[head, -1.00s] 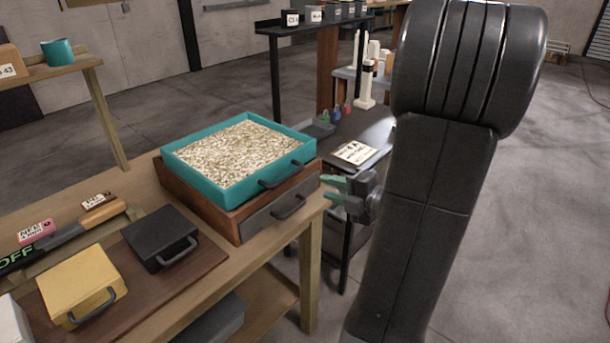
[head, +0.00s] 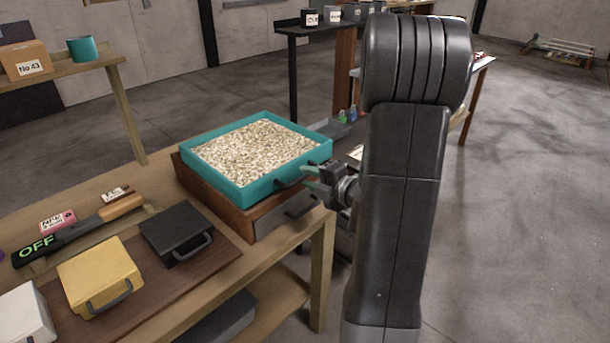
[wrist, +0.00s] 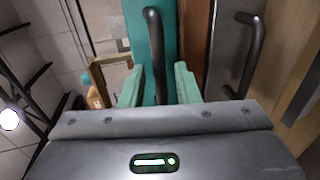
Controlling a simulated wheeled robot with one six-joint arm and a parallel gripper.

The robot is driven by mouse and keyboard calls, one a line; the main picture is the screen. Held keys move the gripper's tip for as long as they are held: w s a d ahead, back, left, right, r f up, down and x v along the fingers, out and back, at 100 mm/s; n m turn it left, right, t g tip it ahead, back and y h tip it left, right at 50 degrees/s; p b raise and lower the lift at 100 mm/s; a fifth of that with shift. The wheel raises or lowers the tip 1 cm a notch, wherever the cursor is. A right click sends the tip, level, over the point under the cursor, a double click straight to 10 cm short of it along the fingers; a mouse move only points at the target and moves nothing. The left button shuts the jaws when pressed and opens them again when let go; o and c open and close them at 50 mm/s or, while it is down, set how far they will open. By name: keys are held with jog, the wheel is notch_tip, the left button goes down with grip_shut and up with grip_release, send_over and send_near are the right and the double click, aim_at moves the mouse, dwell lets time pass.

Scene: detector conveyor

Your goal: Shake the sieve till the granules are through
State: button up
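The sieve (head: 240,191) is a teal, square-walled tray full of pale granules (head: 255,152). It sits on top of a brown wooden box (head: 213,199) on the bench. Its dark bar handle (head: 294,179) is on the side facing my gripper. My gripper (head: 311,179) is at that handle, with green fingers. In the wrist view the fingers (wrist: 158,86) are apart, and the dark sieve handle (wrist: 153,45) lies in line with the gap between them. I cannot tell whether the fingertips reach around it. No grip on it shows.
The box's grey drawer front with its own handle (head: 301,205) is just below the sieve handle. Yellow (head: 100,272) and black (head: 176,231) handled boxes stand at left on the bench (head: 273,253). A dark cart stands behind my arm. Open floor lies right.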

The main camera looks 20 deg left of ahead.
aim_at(294, 169)
jog(key=shift+x, duration=1.05)
grip_shut()
jog(key=shift+a+f+b, duration=0.15)
jog(key=shift+a+b, duration=0.1)
jog(key=shift+b, duration=0.05)
jog(key=b+x, duration=0.1)
jog(key=x, duration=0.1)
jog(key=r+b+x, duration=0.1)
jog(key=b+x, duration=0.1)
jog(key=x, duration=0.1)
jog(key=shift+w+a+b, duration=0.1)
jog(key=shift+a+b, duration=0.15)
jog(key=shift+b, duration=0.05)
jog(key=shift+r, duration=0.25)
grip_release()
jog(key=shift+w+a, duration=0.15)
